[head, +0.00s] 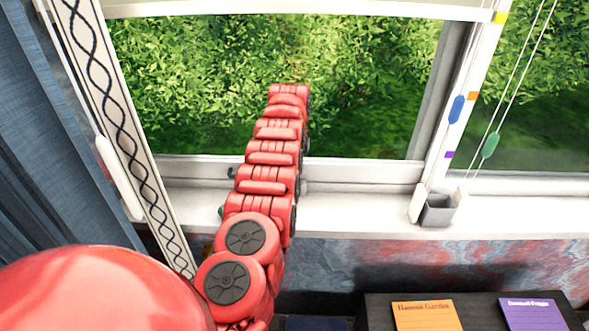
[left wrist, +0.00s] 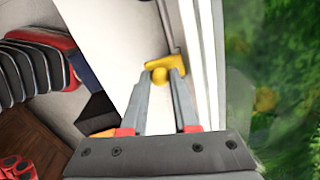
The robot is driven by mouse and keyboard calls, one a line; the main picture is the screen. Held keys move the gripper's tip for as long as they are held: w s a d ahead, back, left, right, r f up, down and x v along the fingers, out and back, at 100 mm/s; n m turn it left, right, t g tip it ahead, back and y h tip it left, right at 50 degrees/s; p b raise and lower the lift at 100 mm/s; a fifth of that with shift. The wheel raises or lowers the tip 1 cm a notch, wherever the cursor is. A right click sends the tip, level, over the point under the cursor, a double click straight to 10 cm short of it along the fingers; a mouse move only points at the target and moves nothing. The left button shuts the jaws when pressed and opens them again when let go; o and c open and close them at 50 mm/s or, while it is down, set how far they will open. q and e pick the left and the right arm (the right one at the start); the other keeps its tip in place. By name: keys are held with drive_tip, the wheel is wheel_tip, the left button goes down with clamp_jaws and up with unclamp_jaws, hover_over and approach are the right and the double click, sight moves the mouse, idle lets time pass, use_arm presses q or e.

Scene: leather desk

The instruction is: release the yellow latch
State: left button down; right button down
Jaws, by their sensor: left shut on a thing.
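The yellow latch (left wrist: 172,61) shows in the left wrist view, on a pale strip beside the white window frame. It has a small round knob at its lower left. My left gripper (left wrist: 161,78) has its two grey fingertips closed about this knob, one on each side. In the head view my red left arm reaches up across the window, and I cannot make out its gripper or the latch being held. My right gripper is in neither view.
A white window sill (head: 350,212) runs below the glass, with a small grey box (head: 438,211) on it. A blue handle (head: 457,109) and a green cord toggle (head: 491,145) are at the right. A dark curtain (head: 40,150) hangs left. Orange (head: 425,315) and purple (head: 538,313) cards lie lower right.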

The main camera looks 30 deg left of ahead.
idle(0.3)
use_arm(q)
drive_tip(key=c, duration=0.7)
unclamp_jaws()
drive_tip(key=shift+a, duration=0.1)
drive_tip(key=shift+r, duration=0.2)
drive_tip(key=r, duration=0.2)
drive_tip(key=r+b, duration=0.1)
drive_tip(key=r, duration=0.2)
drive_tip(key=r+b, duration=0.1)
drive_tip(key=r, duration=0.1)
drive_tip(key=shift+s+r, duration=0.3)
drive_tip(key=shift+s, duration=0.1)
drive_tip(key=r+p, duration=0.1)
drive_tip(key=r, duration=0.2)
drive_tip(key=r+p, duration=0.1)
drive_tip(key=r, duration=0.2)
drive_tip(key=s+d+r+p, duration=0.1)
drive_tip(key=r+p, duration=0.1)
drive_tip(key=r, duration=0.1)
drive_tip(key=shift+r, duration=0.1)
